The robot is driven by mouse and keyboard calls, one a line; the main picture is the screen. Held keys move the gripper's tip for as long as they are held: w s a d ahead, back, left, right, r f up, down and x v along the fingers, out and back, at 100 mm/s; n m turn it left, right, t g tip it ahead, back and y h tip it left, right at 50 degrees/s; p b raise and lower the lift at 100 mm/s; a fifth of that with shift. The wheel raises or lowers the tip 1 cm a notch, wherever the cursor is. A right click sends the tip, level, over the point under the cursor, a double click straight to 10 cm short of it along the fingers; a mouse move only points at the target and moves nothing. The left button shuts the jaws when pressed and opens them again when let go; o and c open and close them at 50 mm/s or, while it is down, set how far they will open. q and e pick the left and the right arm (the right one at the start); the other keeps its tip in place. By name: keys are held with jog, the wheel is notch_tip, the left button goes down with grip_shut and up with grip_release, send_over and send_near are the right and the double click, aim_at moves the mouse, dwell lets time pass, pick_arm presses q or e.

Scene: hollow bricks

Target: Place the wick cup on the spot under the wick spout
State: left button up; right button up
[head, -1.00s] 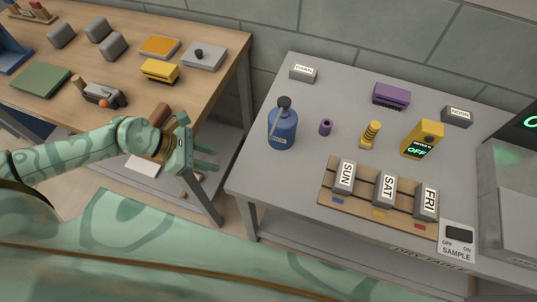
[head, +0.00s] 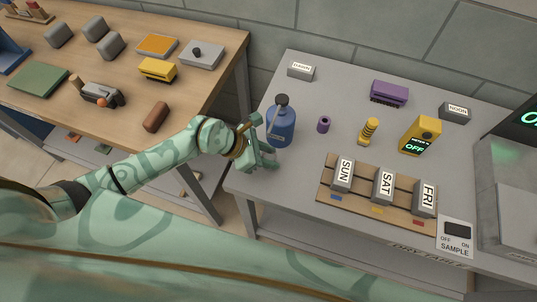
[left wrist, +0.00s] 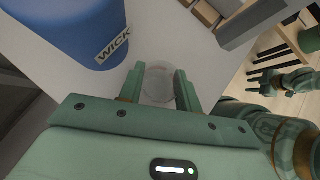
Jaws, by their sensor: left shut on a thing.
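The blue bottle (head: 281,128) with a dark cap stands at the left of the grey table. Its label reads WICK in the left wrist view (left wrist: 113,47). My left gripper (head: 268,161) is low over the table's left edge, just in front of the bottle. In the left wrist view, its two fingers (left wrist: 158,88) are shut on a clear cup (left wrist: 157,80). The cup is hard to make out in the head view. The spot under the spout is hidden there by the gripper. My right gripper (left wrist: 257,80) shows at the right of the left wrist view, its fingers apart and empty.
Right of the bottle are a small purple cylinder (head: 324,124), a yellow stack (head: 369,131) and a yellow meter (head: 420,136) reading OFF. A wooden rack (head: 356,198) holds the SUN, SAT and FRI blocks in front. A wooden table (head: 125,118) stands at the left.

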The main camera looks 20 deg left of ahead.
pick_arm(q)
jog(key=shift+r, duration=0.1)
jog(key=o, duration=1)
jog(key=p+v, duration=0.1)
jog(key=v, duration=1.1)
jog(key=shift+p, duration=0.35)
